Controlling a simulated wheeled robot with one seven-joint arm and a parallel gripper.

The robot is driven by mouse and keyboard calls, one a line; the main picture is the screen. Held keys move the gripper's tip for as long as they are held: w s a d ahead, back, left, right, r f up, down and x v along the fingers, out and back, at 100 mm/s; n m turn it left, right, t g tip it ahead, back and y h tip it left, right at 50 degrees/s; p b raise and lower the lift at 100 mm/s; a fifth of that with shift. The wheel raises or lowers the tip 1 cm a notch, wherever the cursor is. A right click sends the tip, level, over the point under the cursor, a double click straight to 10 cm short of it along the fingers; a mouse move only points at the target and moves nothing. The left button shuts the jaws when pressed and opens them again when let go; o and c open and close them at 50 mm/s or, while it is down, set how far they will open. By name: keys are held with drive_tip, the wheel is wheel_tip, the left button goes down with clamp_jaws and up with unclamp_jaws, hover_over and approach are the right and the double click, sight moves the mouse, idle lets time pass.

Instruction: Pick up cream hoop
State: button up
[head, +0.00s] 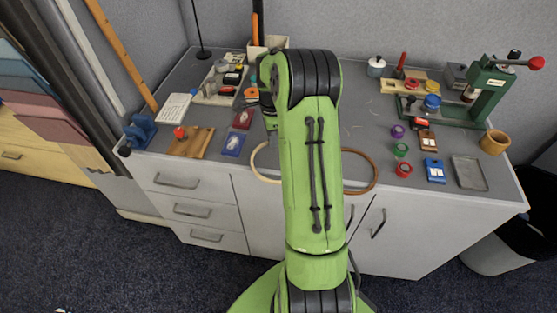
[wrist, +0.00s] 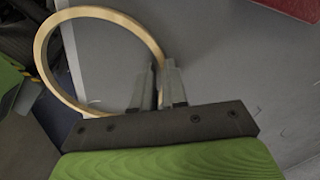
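The cream hoop (head: 254,164) is a thin pale wooden ring at the front edge of the table, left of my arm. In the head view its right part is hidden behind my arm. In the wrist view the hoop (wrist: 41,47) fills the upper left, and its right side runs between my two fingers. My gripper (wrist: 160,68) has its fingers close together, with the rim of the hoop between them. In the head view my fingertips are hidden behind my arm.
A brown hoop (head: 372,170) overhangs the front edge right of my arm. A blue card pack (head: 233,144) and a red one (head: 243,118) lie left. Purple, green and red small items (head: 403,169) lie right. A green press (head: 489,85) stands at the right.

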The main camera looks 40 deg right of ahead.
clamp_jaws()
drive_tip(key=shift+r, duration=0.1)
wheel_tip(320, 180, up, 10)
drive_tip(key=p, duration=0.3)
drive_tip(key=shift+p, duration=0.3)
idle(0.4)
